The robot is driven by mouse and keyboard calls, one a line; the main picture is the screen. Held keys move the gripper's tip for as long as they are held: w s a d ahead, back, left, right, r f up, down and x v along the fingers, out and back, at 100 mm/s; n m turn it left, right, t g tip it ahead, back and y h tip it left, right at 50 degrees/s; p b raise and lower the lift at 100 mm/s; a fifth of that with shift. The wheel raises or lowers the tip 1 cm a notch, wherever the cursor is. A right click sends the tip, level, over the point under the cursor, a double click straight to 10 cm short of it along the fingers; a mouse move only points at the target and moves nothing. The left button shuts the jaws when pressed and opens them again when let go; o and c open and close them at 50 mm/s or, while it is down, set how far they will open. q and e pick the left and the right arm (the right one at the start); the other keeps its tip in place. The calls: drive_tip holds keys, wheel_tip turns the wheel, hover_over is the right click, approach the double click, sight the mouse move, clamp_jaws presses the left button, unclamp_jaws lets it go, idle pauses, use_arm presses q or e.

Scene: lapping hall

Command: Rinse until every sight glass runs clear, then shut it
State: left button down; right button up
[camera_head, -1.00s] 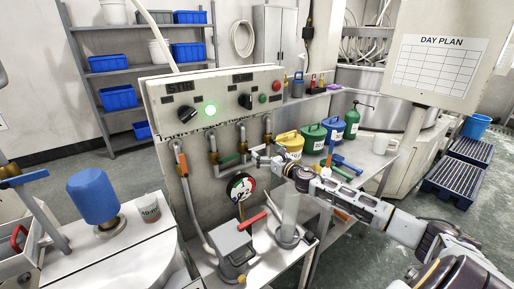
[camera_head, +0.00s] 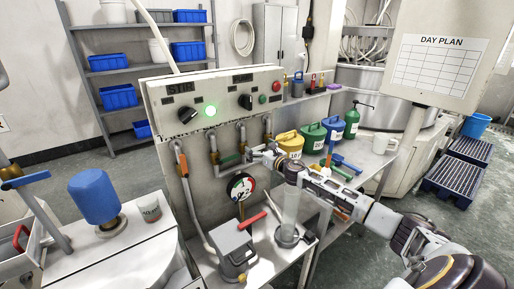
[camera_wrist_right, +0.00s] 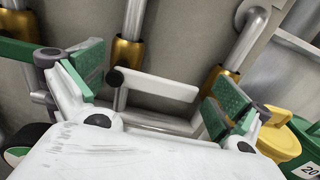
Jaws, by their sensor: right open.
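My right gripper (camera_head: 257,157) is at the pipes on the front of the grey control panel (camera_head: 158,148). In the right wrist view its green-padded fingers (camera_wrist_right: 160,90) are apart. A white valve lever (camera_wrist_right: 158,86) with a dark pivot lies between them; I see no grip on it. Brass valve bodies (camera_wrist_right: 126,52) stand behind. A green lever (camera_head: 230,160) and an orange lever (camera_head: 183,164) are on neighbouring pipes. A clear upright cylinder (camera_head: 290,212), perhaps a sight glass, stands below the gripper and looks pale. My left gripper is not in view.

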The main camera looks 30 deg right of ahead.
drive_tip(key=shift+w+a, duration=0.1)
drive_tip(key=shift+w, duration=0.45)
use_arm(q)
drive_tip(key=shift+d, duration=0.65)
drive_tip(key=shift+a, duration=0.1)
use_arm(e)
drive_tip(key=shift+c, duration=0.4)
drive_tip(key=c, duration=1.3)
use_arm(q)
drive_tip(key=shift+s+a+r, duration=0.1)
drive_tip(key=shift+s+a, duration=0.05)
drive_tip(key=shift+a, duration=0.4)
use_arm(e)
drive_tip(key=shift+o, duration=0.2)
drive_tip(key=shift+r, duration=0.1)
